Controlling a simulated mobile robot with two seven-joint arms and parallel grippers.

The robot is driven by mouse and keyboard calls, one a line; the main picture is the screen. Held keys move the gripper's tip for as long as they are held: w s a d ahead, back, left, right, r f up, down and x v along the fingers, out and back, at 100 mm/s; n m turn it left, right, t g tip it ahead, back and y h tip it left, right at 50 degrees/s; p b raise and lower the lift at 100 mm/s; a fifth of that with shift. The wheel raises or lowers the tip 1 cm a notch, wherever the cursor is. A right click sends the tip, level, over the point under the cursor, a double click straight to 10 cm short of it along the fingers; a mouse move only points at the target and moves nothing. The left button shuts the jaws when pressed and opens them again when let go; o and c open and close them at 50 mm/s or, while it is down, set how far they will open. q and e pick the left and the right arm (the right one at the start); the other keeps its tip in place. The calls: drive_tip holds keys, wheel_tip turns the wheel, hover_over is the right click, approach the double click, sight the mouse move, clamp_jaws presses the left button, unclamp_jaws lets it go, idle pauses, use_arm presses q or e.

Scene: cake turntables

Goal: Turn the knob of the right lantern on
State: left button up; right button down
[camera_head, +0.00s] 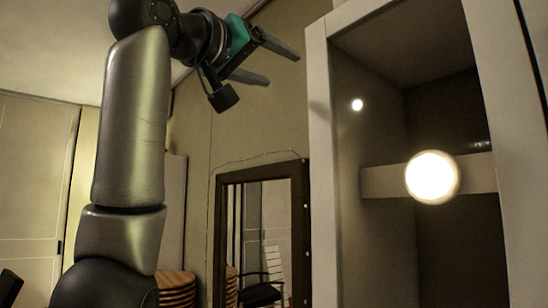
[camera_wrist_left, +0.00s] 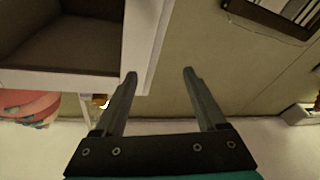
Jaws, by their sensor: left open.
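No lantern or knob can be made out for sure in either view. A bright glowing round light (camera_head: 432,177) shows against the cabinet's back in the head view; whether it belongs to a lantern I cannot tell. My left gripper (camera_head: 283,68) is raised high, left of the cabinet, with its fingers apart and nothing between them. In the left wrist view the open fingers (camera_wrist_left: 160,73) lie beside the cabinet's edge. A small yellowish bright spot (camera_wrist_left: 102,100) shows partly behind the left finger, too small to identify. My right gripper is not in view.
A tall pale open-fronted cabinet (camera_head: 321,160) fills the right side; its white edge (camera_wrist_left: 149,45) also shows in the left wrist view. A dark-framed mirror (camera_head: 301,230) stands against the wall. A reddish rounded thing (camera_wrist_left: 30,100) lies at left. Space between my fingers is free.

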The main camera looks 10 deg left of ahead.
use_arm(q)
drive_tip(key=w+a+f+n+g+y+b, duration=0.1)
drive_tip(key=w+f, duration=1)
drive_tip(key=f, duration=0.2)
drive_tip(key=shift+w+a+f+n+y+b, duration=0.3)
drive_tip(key=shift+w+a+f+y, duration=0.05)
drive_tip(key=shift+a+f+y, duration=0.05)
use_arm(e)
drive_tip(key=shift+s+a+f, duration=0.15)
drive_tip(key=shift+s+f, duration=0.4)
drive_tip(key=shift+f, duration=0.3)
